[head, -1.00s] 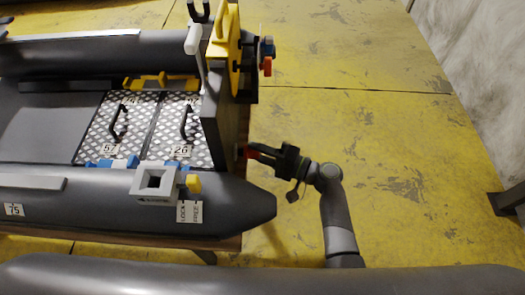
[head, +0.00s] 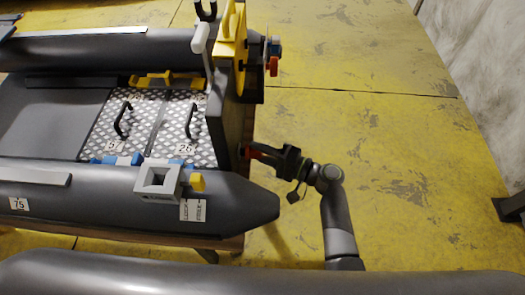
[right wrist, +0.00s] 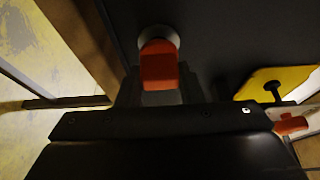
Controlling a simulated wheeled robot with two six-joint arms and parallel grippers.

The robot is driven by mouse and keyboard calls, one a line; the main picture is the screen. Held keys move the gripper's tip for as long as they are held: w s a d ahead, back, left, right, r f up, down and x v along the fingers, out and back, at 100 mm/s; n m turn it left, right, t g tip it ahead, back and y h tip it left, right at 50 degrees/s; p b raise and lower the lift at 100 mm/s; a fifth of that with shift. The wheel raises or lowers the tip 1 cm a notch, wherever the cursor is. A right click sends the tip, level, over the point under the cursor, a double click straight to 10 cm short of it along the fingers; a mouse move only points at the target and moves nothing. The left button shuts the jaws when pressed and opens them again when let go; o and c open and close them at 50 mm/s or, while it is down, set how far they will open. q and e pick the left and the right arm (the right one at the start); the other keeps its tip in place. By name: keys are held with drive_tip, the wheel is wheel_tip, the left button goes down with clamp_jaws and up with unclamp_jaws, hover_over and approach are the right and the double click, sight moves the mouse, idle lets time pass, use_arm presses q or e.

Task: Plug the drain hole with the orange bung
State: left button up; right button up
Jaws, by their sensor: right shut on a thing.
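The orange bung (right wrist: 160,70) shows red-orange in the right wrist view, between the dark fingers of my right gripper (right wrist: 150,88). Its far end meets a pale round ring (right wrist: 158,37), which looks like the drain hole's rim on the dark transom (right wrist: 215,40). I cannot tell how deep the bung sits. In the head view my right gripper (head: 264,153) is shut on the bung at the outer face of the transom (head: 229,120), and only a little orange shows. The drain opening itself is hidden. My left gripper is not in view.
The grey boat's near tube (head: 110,188) runs just beside my right gripper. A yellow plate (head: 235,45) with an orange-red knob (head: 273,66) stands higher on the transom.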

drive_tip(key=shift+a, duration=0.7)
drive_tip(key=o, duration=1)
drive_tip(key=shift+o, duration=0.2)
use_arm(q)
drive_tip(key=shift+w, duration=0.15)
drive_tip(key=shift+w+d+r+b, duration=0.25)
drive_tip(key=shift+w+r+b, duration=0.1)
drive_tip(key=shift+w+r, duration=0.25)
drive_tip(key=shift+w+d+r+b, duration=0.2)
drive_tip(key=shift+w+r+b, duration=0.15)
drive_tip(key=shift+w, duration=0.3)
use_arm(e)
drive_tip(key=v, duration=1.7)
drive_tip(key=shift+d, duration=0.2)
